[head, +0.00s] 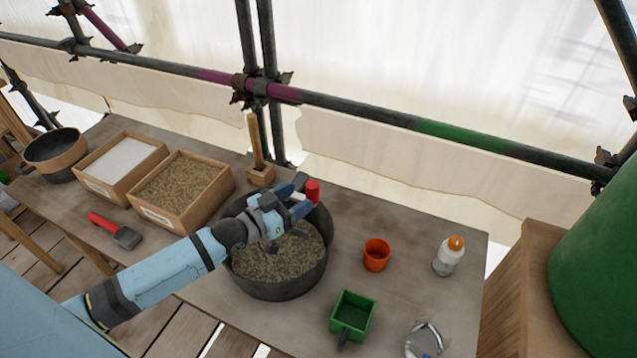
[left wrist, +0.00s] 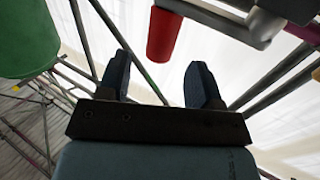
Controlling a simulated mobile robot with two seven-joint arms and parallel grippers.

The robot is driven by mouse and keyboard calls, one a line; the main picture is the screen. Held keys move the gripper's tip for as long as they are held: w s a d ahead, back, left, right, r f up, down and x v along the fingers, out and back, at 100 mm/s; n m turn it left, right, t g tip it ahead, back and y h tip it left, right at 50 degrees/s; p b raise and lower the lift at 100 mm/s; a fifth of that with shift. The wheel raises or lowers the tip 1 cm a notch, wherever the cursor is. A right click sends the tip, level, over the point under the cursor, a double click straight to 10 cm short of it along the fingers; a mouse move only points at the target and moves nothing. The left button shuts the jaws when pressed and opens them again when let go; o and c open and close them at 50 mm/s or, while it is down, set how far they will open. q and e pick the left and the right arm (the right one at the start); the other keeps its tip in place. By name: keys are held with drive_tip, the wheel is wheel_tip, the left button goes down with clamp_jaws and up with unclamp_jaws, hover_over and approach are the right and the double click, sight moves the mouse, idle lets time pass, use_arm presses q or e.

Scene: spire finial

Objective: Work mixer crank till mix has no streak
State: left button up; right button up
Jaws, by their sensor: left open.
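The mixer is a dark round tub (head: 283,291) on the bench, holding a grainy grey-brown mix (head: 275,262). The visible mix looks even; my arm hides part of it. A red crank knob (head: 313,189) stands upright above the tub's far rim. My left gripper (head: 298,199) reaches over the tub, open and empty, with its fingertips close beside the knob. In the left wrist view the knob (left wrist: 163,36) is just past the spread fingertips (left wrist: 158,70), and I cannot tell whether they touch it. My right gripper is out of view.
Left of the tub are wooden boxes of sand-like grain (head: 184,187) and white powder (head: 118,158), a black pot (head: 54,152) and a red-handled tool (head: 115,230). A mallet (head: 257,150) stands behind. Right are an orange cup (head: 376,255), green scoop (head: 352,313) and bottle (head: 448,257).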

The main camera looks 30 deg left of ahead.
sight(318, 186)
use_arm(q)
drive_tip(key=x, duration=0.7)
clamp_jaws()
drive_tip(key=shift+p, duration=0.3)
drive_tip(key=shift+s, duration=0.1)
